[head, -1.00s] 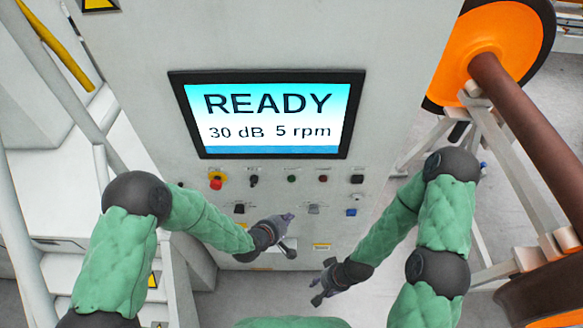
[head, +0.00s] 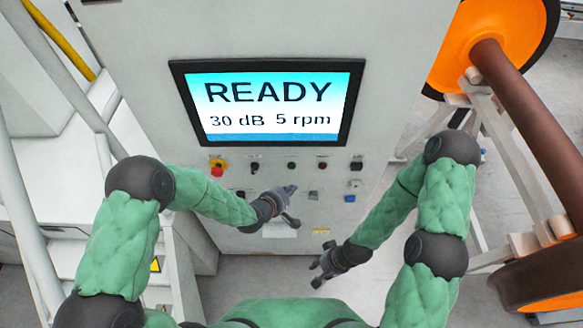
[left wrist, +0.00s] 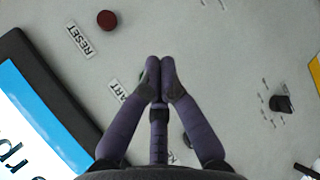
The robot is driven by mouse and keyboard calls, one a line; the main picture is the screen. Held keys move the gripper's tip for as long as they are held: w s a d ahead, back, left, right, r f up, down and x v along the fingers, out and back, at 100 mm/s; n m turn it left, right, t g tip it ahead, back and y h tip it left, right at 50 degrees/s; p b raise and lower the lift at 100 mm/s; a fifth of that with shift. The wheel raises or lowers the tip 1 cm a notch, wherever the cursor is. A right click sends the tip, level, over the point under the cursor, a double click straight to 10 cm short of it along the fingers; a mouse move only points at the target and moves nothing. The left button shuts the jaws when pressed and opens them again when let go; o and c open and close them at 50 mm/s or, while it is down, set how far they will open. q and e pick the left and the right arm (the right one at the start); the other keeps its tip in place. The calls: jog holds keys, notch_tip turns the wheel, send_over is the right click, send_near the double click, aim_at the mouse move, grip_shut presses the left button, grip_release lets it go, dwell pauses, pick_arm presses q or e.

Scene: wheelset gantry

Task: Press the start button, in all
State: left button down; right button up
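The start button, the green one, shows in the head view (head: 291,166) in the upper button row below the screen. My left gripper (head: 291,189) is just below it in that view. In the left wrist view, my left gripper (left wrist: 160,66) has its fingertips together with nothing visible between them. They cover the spot beside the partly hidden START label (left wrist: 121,94), so the button is mostly hidden there; contact cannot be told. My right gripper (head: 319,272) hangs low in front of the cabinet, apart from it; its finger state is unclear.
The screen (head: 268,101) reads READY, 30 dB, 5 rpm. A red reset button (left wrist: 107,20) with its RESET label is near the START label. A red-and-yellow emergency stop (head: 217,169) is at left. An orange wheel with a brown axle (head: 530,120) stands at right.

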aim_at(298, 168)
pick_arm(q)
jog(key=w+b, duration=0.1)
jog(key=w, duration=0.4)
jog(key=shift+w+b, duration=0.3)
jog(key=shift+w, duration=0.1)
jog(key=shift+w, duration=0.15)
dwell(1.1)
jog(key=shift+w+b, duration=0.25)
jog(key=shift+b, duration=0.05)
jog(key=shift+w, duration=0.4)
dwell(1.0)
jog(key=shift+s+r, duration=0.1)
jog(key=shift+s, duration=0.7)
